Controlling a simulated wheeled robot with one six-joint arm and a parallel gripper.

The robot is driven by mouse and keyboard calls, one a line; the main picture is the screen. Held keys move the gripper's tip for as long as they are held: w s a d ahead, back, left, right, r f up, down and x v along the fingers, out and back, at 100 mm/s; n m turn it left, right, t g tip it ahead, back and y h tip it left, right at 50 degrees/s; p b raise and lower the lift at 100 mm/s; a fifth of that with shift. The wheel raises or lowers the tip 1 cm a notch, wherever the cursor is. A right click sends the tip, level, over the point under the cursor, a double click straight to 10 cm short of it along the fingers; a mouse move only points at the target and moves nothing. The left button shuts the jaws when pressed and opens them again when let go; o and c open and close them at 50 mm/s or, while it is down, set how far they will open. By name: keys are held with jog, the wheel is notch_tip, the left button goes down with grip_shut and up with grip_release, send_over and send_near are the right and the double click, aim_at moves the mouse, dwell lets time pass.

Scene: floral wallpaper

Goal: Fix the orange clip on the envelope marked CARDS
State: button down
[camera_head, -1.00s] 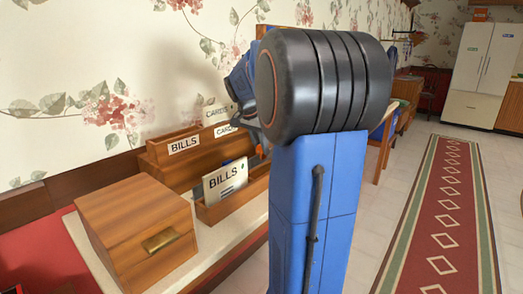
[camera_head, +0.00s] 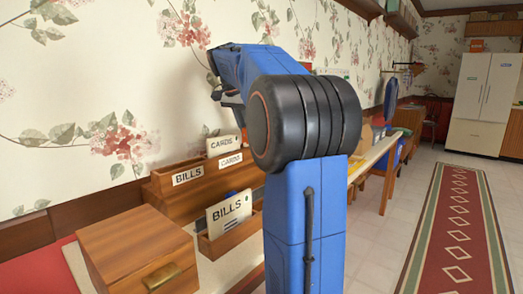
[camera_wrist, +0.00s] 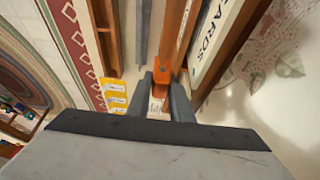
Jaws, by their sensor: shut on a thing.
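The envelope marked CARDS (camera_head: 222,145) stands upright in the wooden organiser, in the slot labelled CARDS. It also shows in the wrist view (camera_wrist: 216,37), at upper right. In the wrist view my gripper (camera_wrist: 163,84) is shut on the orange clip (camera_wrist: 161,77), just left of the envelope's lower part. In the head view my fingers are too unclear to read.
The wooden organiser (camera_head: 160,196) also has a BILLS slot. An envelope marked BILLS (camera_head: 229,212) stands in a front box. A wooden box (camera_head: 135,245) is at the left. The patterned wall is close behind. Yellow labelled pieces (camera_wrist: 116,100) show in the wrist view.

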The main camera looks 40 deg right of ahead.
jog(key=w+a+r, duration=0.5)
jog(key=a+r, duration=0.1)
jog(key=r, duration=0.3)
jog(key=shift+w+a+f, duration=0.1)
jog(key=shift+f, duration=1.75)
jog(key=shift+w+a+f, duration=0.1)
jog(key=shift+f, duration=1.75)
jog(key=shift+f, duration=0.35)
jog(key=c, duration=0.9)
grip_release()
jog(key=shift+c, duration=0.2)
jog(key=shift+r, duration=0.1)
jog(key=shift+v, duration=3.4)
jog(key=shift+d, duration=0.1)
jog(key=shift+s, duration=0.1)
